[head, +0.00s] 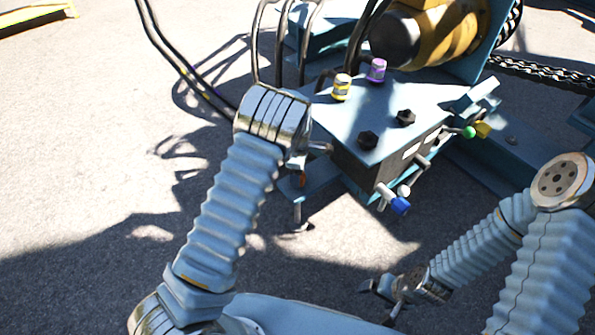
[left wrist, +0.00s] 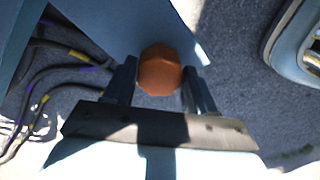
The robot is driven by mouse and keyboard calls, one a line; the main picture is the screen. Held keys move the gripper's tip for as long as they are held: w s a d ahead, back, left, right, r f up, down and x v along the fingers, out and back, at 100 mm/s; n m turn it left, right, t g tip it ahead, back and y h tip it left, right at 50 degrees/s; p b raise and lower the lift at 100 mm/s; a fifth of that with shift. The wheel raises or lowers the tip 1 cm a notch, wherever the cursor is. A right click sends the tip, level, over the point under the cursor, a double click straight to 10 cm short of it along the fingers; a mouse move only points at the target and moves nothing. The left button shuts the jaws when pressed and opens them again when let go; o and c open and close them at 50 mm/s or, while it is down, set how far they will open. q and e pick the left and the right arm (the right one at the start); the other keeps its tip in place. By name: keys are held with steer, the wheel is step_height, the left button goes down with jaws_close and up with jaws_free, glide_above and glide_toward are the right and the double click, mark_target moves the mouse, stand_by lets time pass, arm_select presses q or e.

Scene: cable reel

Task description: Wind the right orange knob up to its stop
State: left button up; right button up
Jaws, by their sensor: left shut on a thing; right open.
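An orange faceted knob (left wrist: 160,70) shows in the left wrist view, below a blue steel plate. My left gripper (left wrist: 161,82) has one dark finger on each side of it and is shut on it. In the head view, my left gripper (head: 303,158) is at the near left corner of the blue valve block (head: 375,115), mostly hidden behind my wrist. A small orange patch (head: 302,181) shows just below it; I cannot tell how far the knob is wound. My right gripper (head: 378,302) is open and empty, low at the front, away from the block.
Yellow (head: 342,87) and purple (head: 376,70) caps stand on the block. Blue (head: 400,205) and green (head: 468,132) handle ends stick out of its near side. Black hoses (head: 285,45) rise behind. A chain (head: 545,75) runs at right. Open ground lies at left.

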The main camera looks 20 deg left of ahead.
arm_select(q)
steer(key=shift+r+n, duration=0.1)
steer(key=shift+n, duration=0.8)
steer(key=o, duration=1)
step_height(320, 180, up, 14)
steer(key=p, duration=0.1)
steer(key=shift+p, duration=0.35)
steer(key=shift+f, duration=0.2)
